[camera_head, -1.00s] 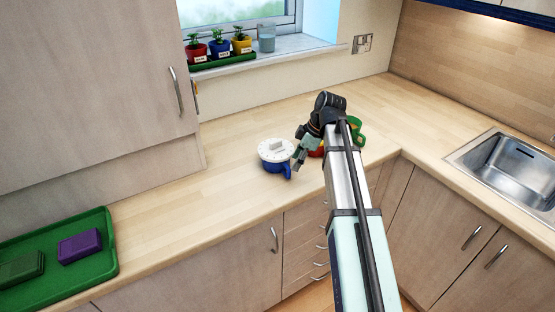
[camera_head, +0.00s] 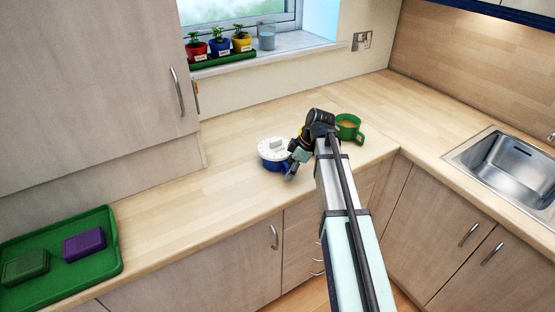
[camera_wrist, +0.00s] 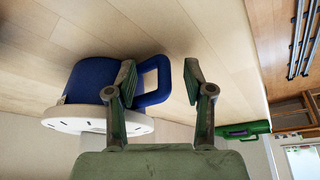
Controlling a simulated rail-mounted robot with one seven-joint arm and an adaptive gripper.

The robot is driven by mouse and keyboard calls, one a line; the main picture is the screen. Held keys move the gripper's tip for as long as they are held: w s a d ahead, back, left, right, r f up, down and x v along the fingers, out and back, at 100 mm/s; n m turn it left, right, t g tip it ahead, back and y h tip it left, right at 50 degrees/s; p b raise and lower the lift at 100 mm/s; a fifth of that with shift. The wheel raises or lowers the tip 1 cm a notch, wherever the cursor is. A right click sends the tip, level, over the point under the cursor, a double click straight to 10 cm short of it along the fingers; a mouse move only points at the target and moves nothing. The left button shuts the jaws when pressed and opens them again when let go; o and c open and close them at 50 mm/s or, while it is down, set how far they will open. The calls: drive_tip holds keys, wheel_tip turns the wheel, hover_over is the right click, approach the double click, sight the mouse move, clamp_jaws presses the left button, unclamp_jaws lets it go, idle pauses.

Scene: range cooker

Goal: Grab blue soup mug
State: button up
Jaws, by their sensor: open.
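The blue soup mug (camera_head: 266,163) stands upright on the wooden worktop, with a white lid (camera_head: 274,147) on top. My gripper (camera_head: 292,170) is at its right side, by the handle, and covers the handle in the head view. In the wrist view the mug's blue body (camera_wrist: 88,78) is at the left, with its white lid below in the picture. The loop handle (camera_wrist: 155,98) reaches between the two open fingers of my gripper (camera_wrist: 160,75). The left finger overlaps the handle's base; I cannot tell whether it touches. The right finger is clear of the handle.
A green tray (camera_head: 105,262) with a purple box (camera_head: 84,244) and a green box (camera_head: 25,267) is at the far left. The worktop (camera_head: 190,215) left of the mug is clear.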

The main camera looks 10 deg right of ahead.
clamp_jaws()
drive_tip(key=shift+r, duration=0.2)
